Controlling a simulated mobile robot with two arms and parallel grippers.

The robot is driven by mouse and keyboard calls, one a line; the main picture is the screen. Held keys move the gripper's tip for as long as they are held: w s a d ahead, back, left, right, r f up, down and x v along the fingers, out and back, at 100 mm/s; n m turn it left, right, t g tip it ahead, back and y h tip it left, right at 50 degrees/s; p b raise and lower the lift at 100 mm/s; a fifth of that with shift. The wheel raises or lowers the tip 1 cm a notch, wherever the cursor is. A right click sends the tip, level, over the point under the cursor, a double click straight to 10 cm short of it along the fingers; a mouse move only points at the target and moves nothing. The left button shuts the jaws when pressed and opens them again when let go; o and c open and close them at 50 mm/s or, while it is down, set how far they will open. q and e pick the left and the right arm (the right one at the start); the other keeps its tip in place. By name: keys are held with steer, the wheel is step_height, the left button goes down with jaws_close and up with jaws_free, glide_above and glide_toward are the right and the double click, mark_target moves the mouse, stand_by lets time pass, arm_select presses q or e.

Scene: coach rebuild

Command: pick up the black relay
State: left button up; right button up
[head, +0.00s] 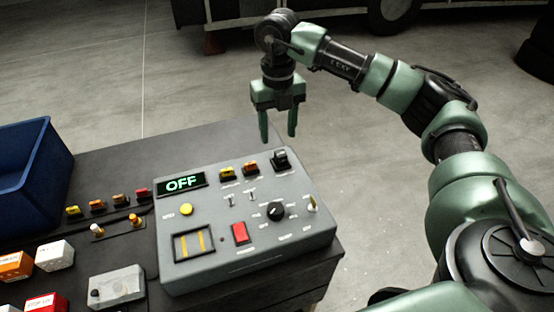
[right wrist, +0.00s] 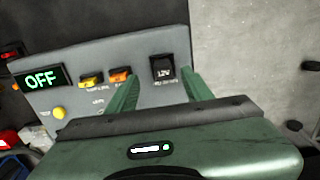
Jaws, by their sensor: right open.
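The black relay (head: 280,158) sits in the far right corner of the grey control panel (head: 320,228), beside the orange and yellow plug-in blocks. In the right wrist view the relay (right wrist: 162,68) has a pale label and appears between my fingertips. My right gripper (head: 278,137) points down above and slightly behind the relay, open and empty. Its two green fingers also show in the right wrist view (right wrist: 160,77), apart from each other. I cannot tell the exact gap to the relay. My left gripper is not in view.
The panel has an OFF display (head: 181,184), a red switch (head: 240,232), a black knob (head: 276,211) and small toggles. A blue bin (head: 50,165) stands at the left. Small coloured blocks and boxes lie left of the panel.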

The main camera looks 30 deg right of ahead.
mark_target(281, 153)
steer(key=shift+s+f, duration=0.1)
steer(key=shift+f, duration=0.35)
steer(key=shift+s+f+p, duration=0.2)
steer(key=shift+f+p, duration=0.1)
steer(key=f+p, duration=0.1)
steer(key=f, duration=0.4)
steer(key=shift+s, duration=0.2)
jaws_close()
